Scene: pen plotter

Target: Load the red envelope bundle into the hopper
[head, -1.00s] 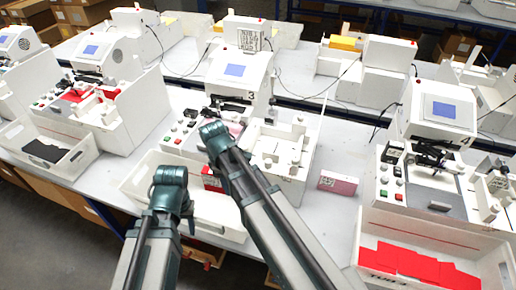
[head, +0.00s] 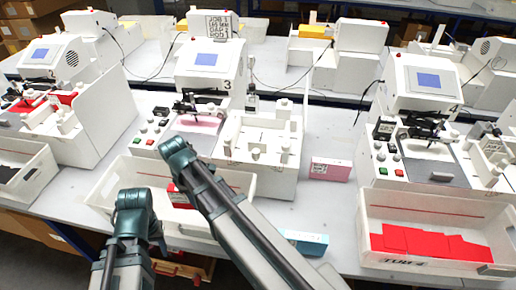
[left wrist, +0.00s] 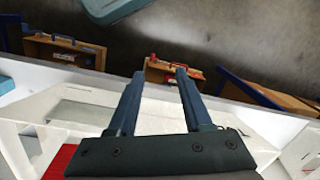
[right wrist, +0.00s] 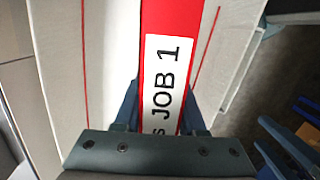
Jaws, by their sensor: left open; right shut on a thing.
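The red envelope bundle (right wrist: 168,55) shows in the right wrist view with a white "JOB 1" label. My right gripper (right wrist: 160,100) is shut on it, inside or just over a white tub. In the head view a red patch (head: 179,198) shows in the tub (head: 108,183) before machine 3, partly covered by my right arm. Machine 3's white open bay (head: 262,128), which looks like the hopper, is behind and right of the tub. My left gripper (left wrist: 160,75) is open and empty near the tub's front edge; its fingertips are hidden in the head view.
A pink box (head: 330,169) stands on the table right of machine 3. A teal box (head: 304,241) is at the front edge. Tub 4 (head: 375,262) with red envelopes stands at right before machine 4 (head: 425,85). Machine 2 (head: 45,60) is at left.

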